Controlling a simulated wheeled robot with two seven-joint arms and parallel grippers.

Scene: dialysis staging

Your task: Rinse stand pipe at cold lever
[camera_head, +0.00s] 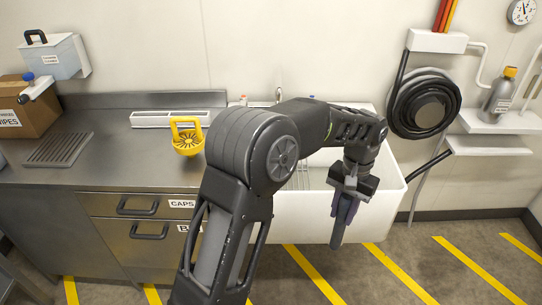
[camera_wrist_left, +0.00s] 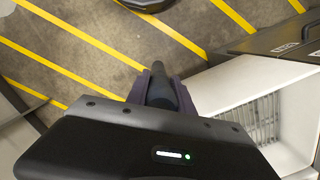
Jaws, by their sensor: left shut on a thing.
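My left gripper (camera_head: 347,202) is shut on a dark grey stand pipe (camera_head: 337,234), which hangs steeply down in front of the white sink's (camera_head: 296,220) front wall. In the left wrist view the pipe (camera_wrist_left: 160,82) sits between the purple-grey fingers (camera_wrist_left: 160,96), with the striped floor beyond it. The sink shows at the right of that view, with a ribbed rack inside. A tap spout (camera_head: 278,93) rises at the sink's back, with a small blue spot (camera_head: 311,97) to its right; I cannot tell whether that is the cold lever. My arm hides much of the sink. My right gripper is not in view.
A steel counter (camera_head: 105,165) stands left of the sink, with a yellow basket-like item (camera_head: 187,138), a grooved tray (camera_head: 60,149) and a cardboard box (camera_head: 28,112). A black coiled hose (camera_head: 424,103) hangs on the right wall. The yellow-striped floor (camera_head: 400,255) in front is clear.

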